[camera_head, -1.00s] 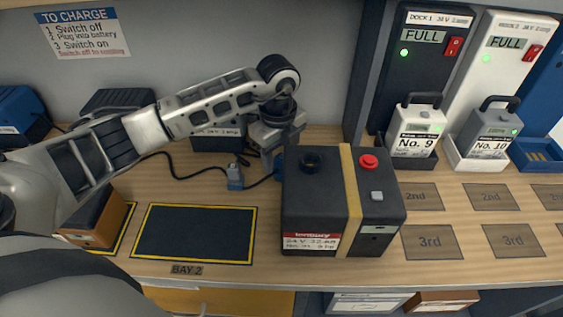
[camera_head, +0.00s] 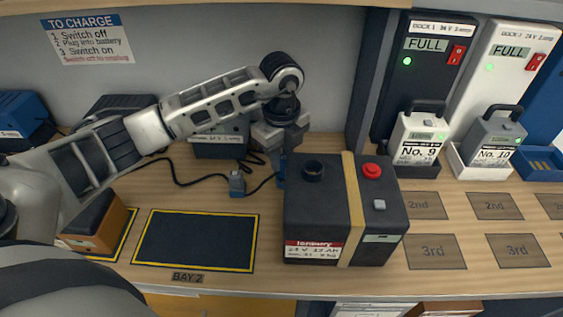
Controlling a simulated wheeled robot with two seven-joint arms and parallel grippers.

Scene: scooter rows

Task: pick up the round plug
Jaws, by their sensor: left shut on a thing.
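My left gripper (camera_head: 281,165) reaches down behind the back left corner of the black battery (camera_head: 322,222). It is shut on the round plug, of which a small blue part (camera_head: 281,182) shows below the fingers. Its round shape is mostly hidden by the gripper and the battery. A thin black cable runs from there to a blue-grey block (camera_head: 237,184) on the bench. The battery has a dark round socket (camera_head: 313,171), a red round button (camera_head: 371,170) and a tan strap on top. My right gripper is not in view.
An empty dark mat with a yellow border (camera_head: 195,240) lies left of the battery. A charger (camera_head: 220,142) stands behind. Small batteries No. 9 (camera_head: 415,138) and No. 10 (camera_head: 487,138) stand at the right. A brown-sided box (camera_head: 100,228) is at the left.

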